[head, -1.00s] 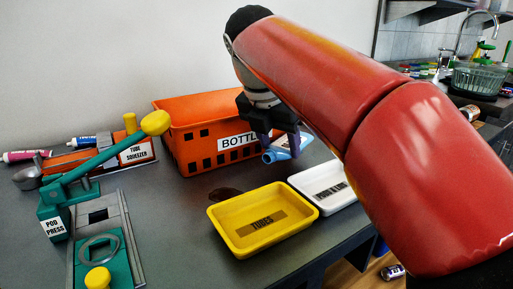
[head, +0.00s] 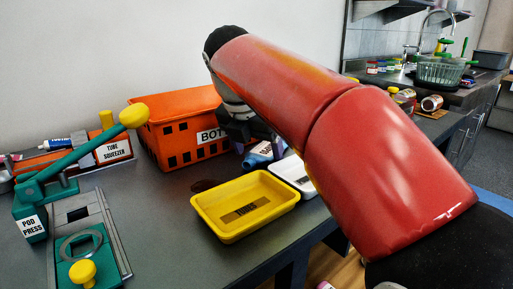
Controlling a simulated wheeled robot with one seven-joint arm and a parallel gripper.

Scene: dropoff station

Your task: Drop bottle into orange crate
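The orange crate (head: 180,150) stands against the wall, with a white label whose visible letters begin "BOT". My gripper (head: 256,146) hangs at the crate's right front, partly hidden by my red arm. A blue bottle (head: 258,157) shows at the gripper's fingers, tilted, just outside the crate's right end and below its rim. The fingers appear to be around the bottle. The arm hides part of the bottle and the crate's right side.
A yellow tray (head: 240,234) and a white tray (head: 292,178) lie in front of the crate. A green pod press (head: 30,215) and an orange tube squeezer (head: 85,158) stand at the left.

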